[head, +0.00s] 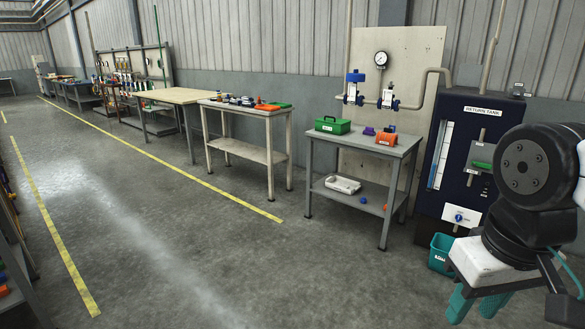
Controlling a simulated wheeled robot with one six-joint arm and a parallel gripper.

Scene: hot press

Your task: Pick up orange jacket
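An orange piece with a white label (386,139), which looks like the orange jacket, lies on the top of the nearest grey table (345,140), near its right end. Its label is too small to read. My gripper (477,304) is at the bottom right, with teal fingers pointing down and a gap between them. It is well apart from the orange piece, lower and nearer to me. I see nothing between the fingers, though their tips are partly cut off or hidden.
A green case (333,125) and a small purple piece (369,131) share the tabletop. A white tray (343,184) is on the lower shelf. A dark return tank (455,165) and teal bin (440,252) stand right of the table. The floor in front is clear.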

